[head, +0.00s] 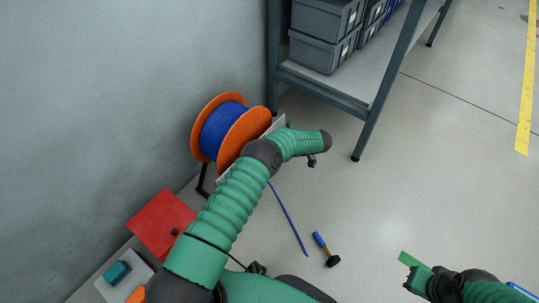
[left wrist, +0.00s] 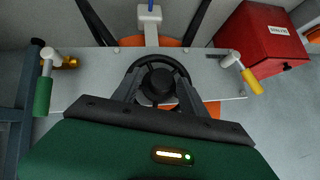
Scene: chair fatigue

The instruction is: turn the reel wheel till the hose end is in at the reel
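The reel (head: 222,130) has orange discs and blue hose wound on it, and stands by the wall. Blue hose (head: 287,217) runs from behind my left arm onto the floor. In the left wrist view the black reel wheel (left wrist: 158,62) sits before a grey plate (left wrist: 215,75). My left gripper (left wrist: 159,98) has its dark fingers apart, one at each side of the wheel; whether they press on it I cannot tell. In the head view my arm hides the wheel. My right gripper (head: 407,272) is at the lower right, its opening unclear.
The plate carries a green handle (left wrist: 43,92), a yellow handle (left wrist: 251,82) and a white guide (left wrist: 150,17) with blue hose at its top. A red box (head: 160,222) is by the wall.

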